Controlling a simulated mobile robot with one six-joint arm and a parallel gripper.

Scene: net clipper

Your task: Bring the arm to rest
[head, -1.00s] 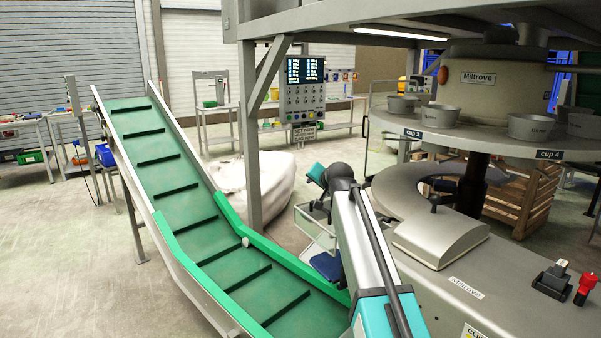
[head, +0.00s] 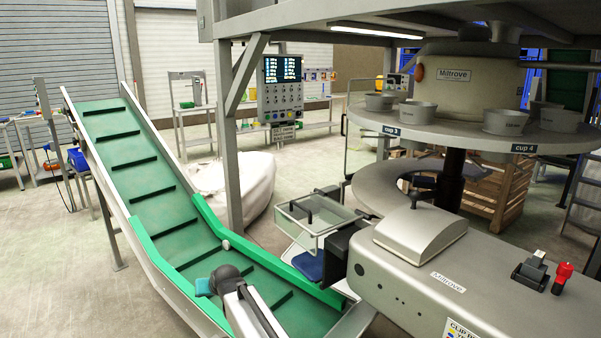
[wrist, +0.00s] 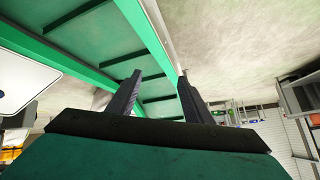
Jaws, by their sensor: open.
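My arm reaches up from the bottom edge of the head view, in front of the green conveyor. Its wrist end shows there with a teal part at the left, but the fingers cannot be made out. In the wrist view my gripper (wrist: 156,92) has its two dark fingers spread apart with nothing between them. The green conveyor belt (wrist: 90,32) shows beyond the fingers, and the picture is tilted.
The inclined conveyor (head: 137,180) with green side rails lies close to my arm. The clipping machine (head: 430,290) stands at right, with a clear bin (head: 318,218) beside it. Grey cups (head: 419,113) stand on the round table (head: 460,137). Open floor (head: 50,250) lies at left.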

